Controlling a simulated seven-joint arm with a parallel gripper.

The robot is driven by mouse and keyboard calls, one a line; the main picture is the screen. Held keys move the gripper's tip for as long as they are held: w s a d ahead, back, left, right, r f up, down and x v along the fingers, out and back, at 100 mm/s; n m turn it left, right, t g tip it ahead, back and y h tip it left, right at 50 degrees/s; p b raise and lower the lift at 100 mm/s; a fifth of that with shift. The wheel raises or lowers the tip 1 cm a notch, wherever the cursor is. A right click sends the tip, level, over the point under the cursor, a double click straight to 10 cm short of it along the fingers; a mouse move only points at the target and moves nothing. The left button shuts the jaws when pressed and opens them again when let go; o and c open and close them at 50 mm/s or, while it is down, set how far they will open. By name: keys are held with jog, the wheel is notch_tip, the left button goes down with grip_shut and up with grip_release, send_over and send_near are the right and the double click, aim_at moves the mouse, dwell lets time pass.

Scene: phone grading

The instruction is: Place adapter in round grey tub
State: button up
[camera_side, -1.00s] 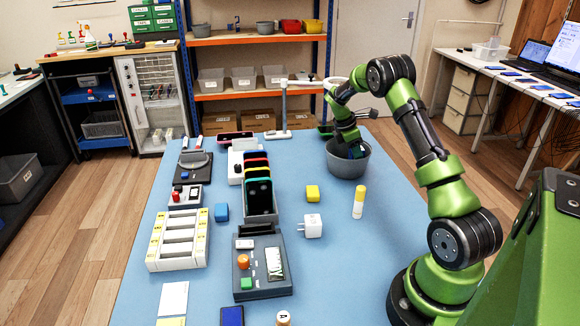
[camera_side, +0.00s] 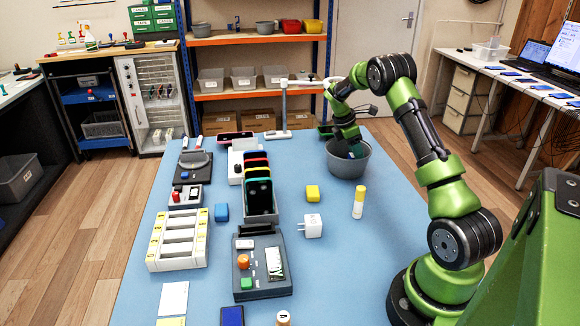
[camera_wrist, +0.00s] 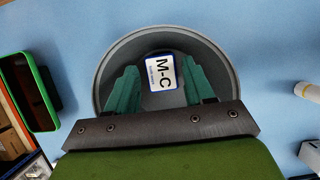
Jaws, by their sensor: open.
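The white plug adapter (camera_side: 312,226) stands on the blue table, near the middle, apart from my gripper. A white piece at the lower right edge of the wrist view (camera_wrist: 311,155) looks like it. The round grey tub (camera_side: 348,165) stands at the far right of the table; its rim shows in the wrist view (camera_wrist: 104,62). My gripper (camera_wrist: 160,82) is open, its teal fingers reaching down over the tub's mouth.
A phone rack (camera_side: 260,199) and a grey device (camera_side: 262,266) are left of the adapter. A dark green-rimmed tray (camera_wrist: 29,92) is beside the tub. Table front right is clear.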

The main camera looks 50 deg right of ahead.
jog(key=v, duration=1.1)
jog(key=a+r+m+t, duration=0.3)
jog(key=a+r, duration=0.4)
jog(key=a, duration=0.3)
jog(key=s+a+r+m+t+y, duration=0.2)
jog(key=s+a+m+t, duration=0.15)
jog(key=a, duration=0.75)
jog(key=s+a+r+m+t+y, duration=0.25)
jog(key=s+a, duration=0.25)
jog(key=a, duration=0.5)
jog(key=s+a+f+m+t, duration=0.1)
jog(key=s+a+f+m, duration=0.1)
jog(key=s+a+m, duration=0.2)
jog(key=s+a, duration=0.3)
jog(key=shift+y, duration=0.35)
